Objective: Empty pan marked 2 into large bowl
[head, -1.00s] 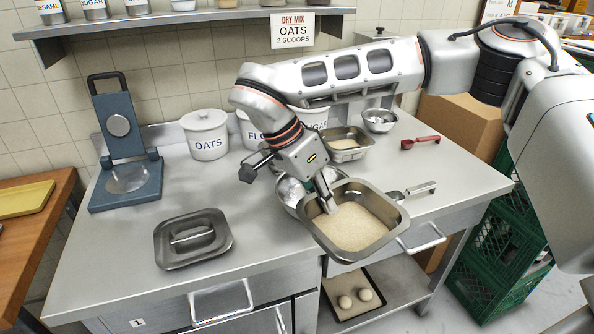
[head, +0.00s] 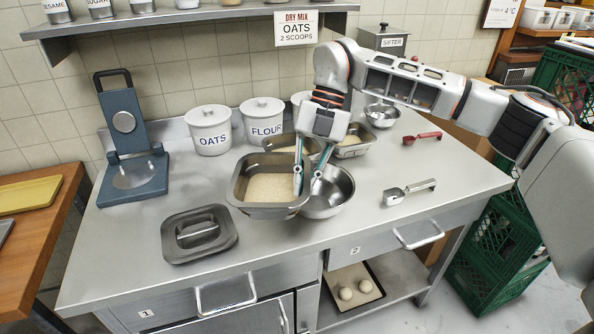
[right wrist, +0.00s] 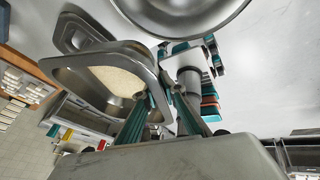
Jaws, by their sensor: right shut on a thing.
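My right gripper (head: 306,190) is shut on the right rim of a deep metal pan (head: 240,190), which holds pale grain (head: 270,187). The pan is held above the counter, roughly level, left of the large steel bowl (head: 338,190). The bowl stands on the counter, partly hidden by the gripper and pan; its visible inside looks bare. In the right wrist view the pan (right wrist: 88,78) is at left, with the fingers (right wrist: 155,112) at its rim, and the bowl (right wrist: 185,22) is at top. I cannot read a number on the pan. My left gripper is not in view.
Two more pans (head: 352,148) (head: 283,141) stand behind. A metal lid (head: 199,233) lies front left, near a blue press (head: 130,145). White canisters (head: 209,130) line the wall. A steel scoop (head: 409,191) and red scoop (head: 422,137) lie right. The front middle counter is clear.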

